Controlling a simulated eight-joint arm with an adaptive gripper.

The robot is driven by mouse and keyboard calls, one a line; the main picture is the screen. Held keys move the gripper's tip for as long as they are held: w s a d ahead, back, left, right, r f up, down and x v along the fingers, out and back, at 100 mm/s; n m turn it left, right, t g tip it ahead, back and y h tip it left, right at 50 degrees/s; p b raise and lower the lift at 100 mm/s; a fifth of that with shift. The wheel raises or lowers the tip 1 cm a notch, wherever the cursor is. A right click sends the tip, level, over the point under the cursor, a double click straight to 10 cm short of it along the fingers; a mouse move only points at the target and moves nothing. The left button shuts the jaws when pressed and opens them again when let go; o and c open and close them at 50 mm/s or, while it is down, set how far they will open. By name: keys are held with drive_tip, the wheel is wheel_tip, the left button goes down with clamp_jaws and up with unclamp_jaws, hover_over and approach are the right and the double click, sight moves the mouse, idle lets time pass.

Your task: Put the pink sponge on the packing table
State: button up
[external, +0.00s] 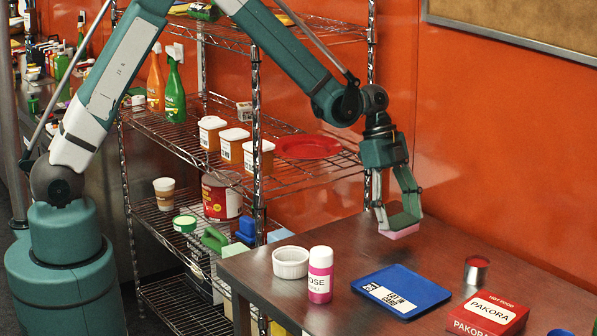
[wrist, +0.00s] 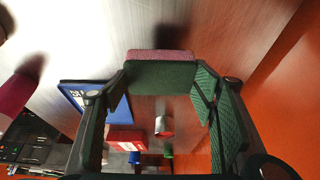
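The pink sponge (external: 400,232) is at the lower end of my gripper (external: 401,218), over the packing table (external: 350,245). In the wrist view the sponge (wrist: 160,55) shows as a pink strip along a dark green slab. It spans the gap between the two fingertips of my gripper (wrist: 160,78), which is shut on it. The packing table (wrist: 95,40) lies beyond it, with a dark blurred shadow near the sponge. The sponge looks low and close to the tabletop; I cannot tell whether it touches.
On the table stand a white tub (external: 290,262), a pink-labelled bottle (external: 320,274), a blue board (external: 397,291), an open tin (external: 476,270) and a red box (external: 487,315). Wire shelves (external: 230,180) stand to the left, an orange wall (external: 500,150) behind. Bare tabletop surrounds the sponge.

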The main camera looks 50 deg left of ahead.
sight(396, 218)
drive_tip(key=shift+f, duration=1.8)
drive_tip(key=shift+f, duration=0.15)
drive_tip(key=o, duration=0.6)
drive_tip(key=shift+v, duration=6.15)
drive_tip(key=shift+d, duration=0.1)
